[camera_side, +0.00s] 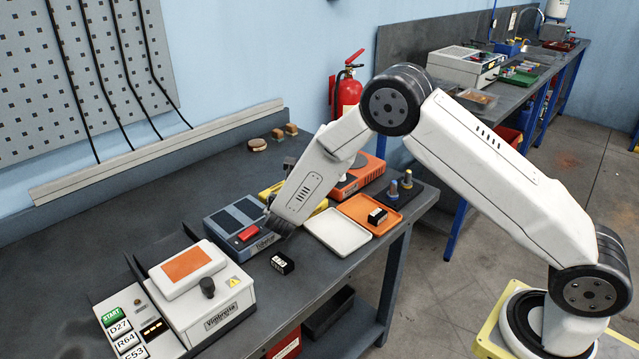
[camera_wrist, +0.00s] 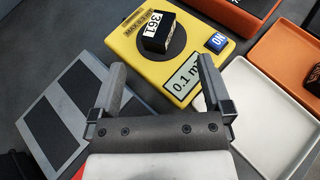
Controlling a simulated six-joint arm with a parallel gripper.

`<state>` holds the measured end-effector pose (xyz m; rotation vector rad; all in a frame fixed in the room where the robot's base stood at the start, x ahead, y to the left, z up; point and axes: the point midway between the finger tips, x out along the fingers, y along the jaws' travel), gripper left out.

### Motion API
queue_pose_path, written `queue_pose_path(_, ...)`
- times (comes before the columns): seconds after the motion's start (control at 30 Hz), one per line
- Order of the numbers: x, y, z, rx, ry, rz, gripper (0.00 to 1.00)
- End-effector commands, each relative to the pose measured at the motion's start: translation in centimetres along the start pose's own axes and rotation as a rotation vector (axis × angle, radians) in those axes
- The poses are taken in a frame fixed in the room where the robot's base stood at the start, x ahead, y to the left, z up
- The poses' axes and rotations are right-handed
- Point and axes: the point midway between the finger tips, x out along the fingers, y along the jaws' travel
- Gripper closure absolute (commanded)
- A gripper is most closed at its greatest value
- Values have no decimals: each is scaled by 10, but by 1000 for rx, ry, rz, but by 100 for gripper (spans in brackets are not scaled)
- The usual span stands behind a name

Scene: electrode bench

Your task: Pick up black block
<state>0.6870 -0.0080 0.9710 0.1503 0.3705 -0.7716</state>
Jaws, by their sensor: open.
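A black block (camera_wrist: 157,32) with a white label reading 361 sits on the round dark pan of a yellow scale (camera_wrist: 190,85) in the wrist view; my arm hides it in the side view. Another black block (camera_side: 282,262) with a white label lies on the bench in front of the blue-grey device. A third black block (camera_side: 377,215) is in the orange tray; it shows partly at the wrist view's right edge (camera_wrist: 312,79). My gripper (camera_wrist: 162,65) is open and empty, its fingers pointing towards the scale. In the side view, my gripper (camera_side: 276,225) is low over the blue-grey device.
A white tray (camera_side: 338,238) and the orange tray (camera_side: 358,203) lie right of the scale. A control box (camera_side: 215,310) stands at the left front. An orange device (camera_side: 372,168) is behind the trays.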

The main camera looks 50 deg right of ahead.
Motion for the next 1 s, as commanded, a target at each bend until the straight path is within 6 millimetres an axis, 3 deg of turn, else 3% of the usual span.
queue_pose_path(0.4, 26, -1, -1, 2, 3, -3, 0)
queue_pose_path(0.73, 33, 0, 0, 3, 2, -3, 0)
queue_pose_path(1.0, 59, 1, -1, 4, 3, -4, 0)
